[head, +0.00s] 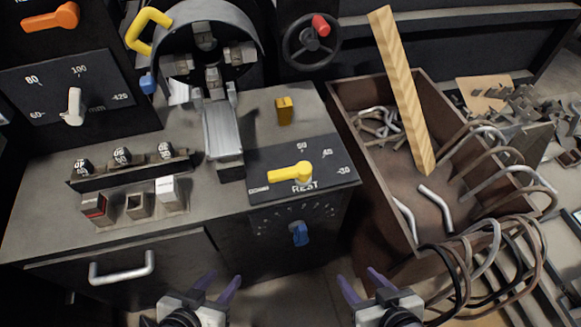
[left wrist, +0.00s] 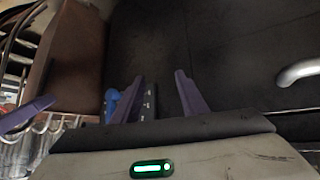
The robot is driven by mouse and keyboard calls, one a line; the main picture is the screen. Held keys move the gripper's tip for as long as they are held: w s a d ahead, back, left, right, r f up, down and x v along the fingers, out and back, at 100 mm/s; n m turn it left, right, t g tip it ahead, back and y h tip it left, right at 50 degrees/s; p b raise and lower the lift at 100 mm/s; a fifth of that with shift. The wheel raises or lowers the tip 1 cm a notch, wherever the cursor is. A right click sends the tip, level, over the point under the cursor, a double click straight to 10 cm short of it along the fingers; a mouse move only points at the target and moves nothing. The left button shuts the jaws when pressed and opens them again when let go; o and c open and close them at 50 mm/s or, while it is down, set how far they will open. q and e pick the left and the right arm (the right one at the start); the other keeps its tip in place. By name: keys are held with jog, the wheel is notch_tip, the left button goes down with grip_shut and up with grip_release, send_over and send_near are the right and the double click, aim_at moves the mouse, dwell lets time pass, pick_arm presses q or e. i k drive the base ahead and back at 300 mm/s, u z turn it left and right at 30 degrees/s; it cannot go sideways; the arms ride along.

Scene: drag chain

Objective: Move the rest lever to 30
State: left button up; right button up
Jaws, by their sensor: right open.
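The yellow rest lever (head: 290,173) sits on a dark plate marked REST (head: 318,182) on the machine's top. Its narrow end points left, toward a small label too small to read. The mark 30 (head: 344,170) is at the plate's right edge, away from that end. My left gripper (head: 218,284) is open and empty, low in front of the machine, apart from the lever. Its two purple fingers also show spread in the left wrist view (left wrist: 163,95). My right gripper (head: 362,282) is open and empty, in front and to the right of the lever.
A blue knob (head: 300,234) is on the front face below the plate. A drawer handle (head: 122,268) is at left. A brown crate (head: 340,100) with bent tubes and a wooden stick (head: 403,90) stands at right. A yellow block (head: 284,110) is behind the lever.

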aim_at(303, 169)
jog(key=u, duration=1.8)
jog(key=k, duration=1.5)
jog(key=z, duration=1.75)
jog(key=i, duration=0.5)
